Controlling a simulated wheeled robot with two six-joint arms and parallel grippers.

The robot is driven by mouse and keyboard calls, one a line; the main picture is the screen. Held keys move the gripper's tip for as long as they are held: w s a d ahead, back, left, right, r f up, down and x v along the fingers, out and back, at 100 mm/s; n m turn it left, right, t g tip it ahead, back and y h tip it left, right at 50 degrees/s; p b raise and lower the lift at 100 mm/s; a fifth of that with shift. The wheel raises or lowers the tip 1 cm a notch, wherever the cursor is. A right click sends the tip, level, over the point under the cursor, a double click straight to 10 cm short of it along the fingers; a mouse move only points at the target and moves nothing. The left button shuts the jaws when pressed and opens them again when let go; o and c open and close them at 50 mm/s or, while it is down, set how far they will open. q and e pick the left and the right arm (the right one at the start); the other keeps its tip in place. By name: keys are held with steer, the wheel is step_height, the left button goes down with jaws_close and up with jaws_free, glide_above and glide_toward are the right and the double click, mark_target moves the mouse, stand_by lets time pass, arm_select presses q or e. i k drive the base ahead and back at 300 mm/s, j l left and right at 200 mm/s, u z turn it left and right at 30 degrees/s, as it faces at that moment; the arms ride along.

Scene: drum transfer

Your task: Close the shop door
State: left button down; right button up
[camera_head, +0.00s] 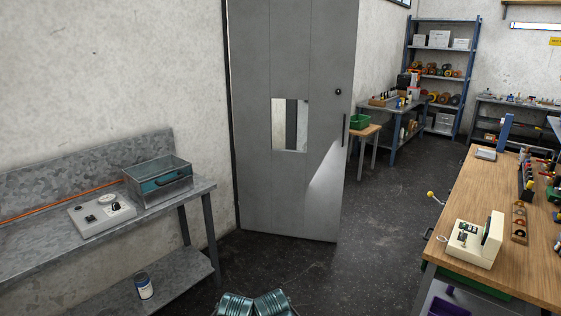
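The shop door (256,80) is a tall grey panel with a small square window in its middle. It stands open, swung out from the wall at the left. A round dark lock (338,91) and a dark upright handle (344,130) sit at its right edge. Light falls on its lower right part. Neither of my grippers shows in the head view.
A metal bench (198,187) with a grey bin (158,181) and a white device (101,214) stands at the left. A wooden workbench (540,271) stands at the right. Teal ribbed drums (233,304) show at the bottom edge. Dark floor (350,275) before the door is clear.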

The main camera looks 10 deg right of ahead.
mark_target(299, 50)
steer(key=i+z, duration=0.25)
steer(key=i, duration=1.8)
steer(key=i+l, duration=0.2)
steer(key=i, duration=0.35)
steer(key=i+l, duration=0.2)
steer(key=i, duration=0.3)
steer(key=i+l+u, duration=0.1)
steer(key=i+l, duration=0.15)
steer(key=i, duration=0.3)
steer(key=i+l, duration=0.1)
steer(key=l, duration=0.25)
steer(key=i+l+z, duration=0.1)
steer(key=l, duration=0.2)
steer(key=i+l, duration=0.1)
steer(key=l, duration=0.25)
steer(key=i+l+z, duration=0.1)
steer(key=l, duration=0.2)
